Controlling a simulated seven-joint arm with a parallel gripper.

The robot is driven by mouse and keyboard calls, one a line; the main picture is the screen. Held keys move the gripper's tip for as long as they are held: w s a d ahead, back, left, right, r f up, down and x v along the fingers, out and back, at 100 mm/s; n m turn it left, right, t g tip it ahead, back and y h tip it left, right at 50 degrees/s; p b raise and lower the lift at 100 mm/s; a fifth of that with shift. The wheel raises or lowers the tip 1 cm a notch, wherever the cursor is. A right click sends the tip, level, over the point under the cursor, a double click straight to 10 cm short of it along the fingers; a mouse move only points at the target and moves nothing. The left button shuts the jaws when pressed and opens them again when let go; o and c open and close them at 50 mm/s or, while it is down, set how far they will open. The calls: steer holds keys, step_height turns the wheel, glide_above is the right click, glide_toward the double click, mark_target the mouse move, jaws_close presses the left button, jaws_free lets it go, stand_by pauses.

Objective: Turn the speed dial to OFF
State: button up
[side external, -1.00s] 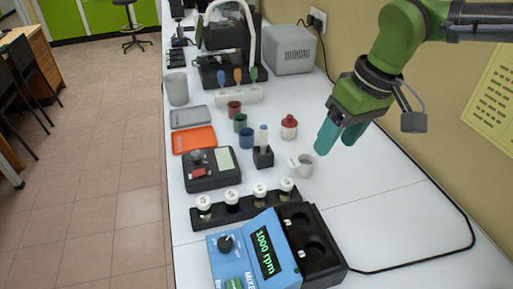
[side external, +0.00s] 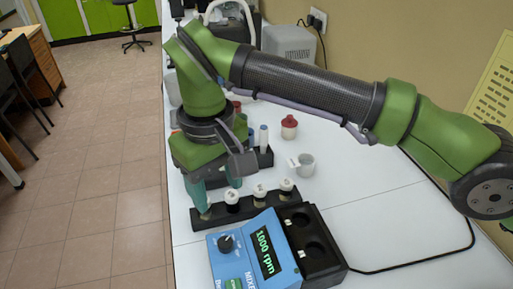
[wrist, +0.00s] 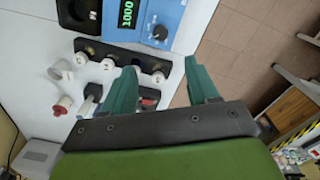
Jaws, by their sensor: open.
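The speed dial is a black knob (side external: 226,243) on the sloped face of the blue mixer (side external: 243,262) at the bottom of the side view. The mixer's display (side external: 267,252) reads 1000 rpm in green. In the wrist view the dial (wrist: 160,32) sits right of the display (wrist: 128,14). My gripper (side external: 215,198) has teal fingers and hangs over the left end of the vial rack, behind the mixer and apart from the dial.
A black rack (side external: 246,208) of white-capped vials stands just behind the mixer. A white mug (side external: 304,166) and a red-capped jar (side external: 289,127) stand farther back.

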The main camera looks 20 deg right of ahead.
mark_target(226, 242)
step_height(226, 242, down, 16)
steer(key=shift+r, duration=0.1)
stand_by(0.4)
steer(key=c, duration=1)
steer(key=shift+c, duration=0.2)
